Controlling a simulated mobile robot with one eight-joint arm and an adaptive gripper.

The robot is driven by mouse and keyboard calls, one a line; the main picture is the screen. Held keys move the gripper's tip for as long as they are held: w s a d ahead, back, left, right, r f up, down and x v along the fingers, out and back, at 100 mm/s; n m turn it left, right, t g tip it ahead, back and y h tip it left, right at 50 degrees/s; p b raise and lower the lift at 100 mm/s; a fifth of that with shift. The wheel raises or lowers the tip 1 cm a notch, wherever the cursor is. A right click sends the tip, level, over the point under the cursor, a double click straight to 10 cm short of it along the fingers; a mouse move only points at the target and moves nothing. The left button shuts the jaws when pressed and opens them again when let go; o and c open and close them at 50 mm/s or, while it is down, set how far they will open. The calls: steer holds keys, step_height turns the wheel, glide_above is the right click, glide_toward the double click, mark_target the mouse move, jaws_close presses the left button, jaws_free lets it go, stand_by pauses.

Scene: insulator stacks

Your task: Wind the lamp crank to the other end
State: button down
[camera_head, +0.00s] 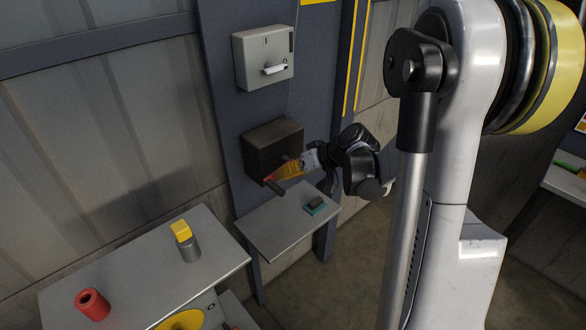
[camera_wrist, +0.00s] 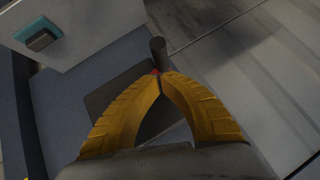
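The lamp crank shows at the front of a dark brown box (camera_head: 262,150) on the blue-grey post in the head view. It has a red part (camera_head: 267,180) and a dark, short cylindrical handle (camera_head: 277,188). My gripper (camera_head: 274,177) reaches in from the right, its yellow fingertips at the crank. In the wrist view the fingers of my gripper (camera_wrist: 162,80) come together at the tips, at a small red part, with the dark handle (camera_wrist: 158,52) sticking out just beyond them. The fingertips partly hide the crank, and its arm is mostly hidden.
A white switch box (camera_head: 262,55) with a white lever is above the brown box. A small grey shelf (camera_head: 275,235) below holds a teal-and-dark block (camera_head: 315,205). A grey table (camera_head: 150,280) at lower left carries a red cylinder (camera_head: 92,304) and a yellow-topped grey cylinder (camera_head: 186,243).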

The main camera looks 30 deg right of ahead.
steer(key=shift+a+f, duration=0.25)
steer(key=shift+f, duration=0.4)
steer(key=shift+s+f, duration=0.15)
steer(key=shift+f, duration=0.05)
steer(key=shift+f+n+h+b, duration=0.4)
steer(key=shift+h+b, duration=0.1)
steer(key=shift+h, duration=0.1)
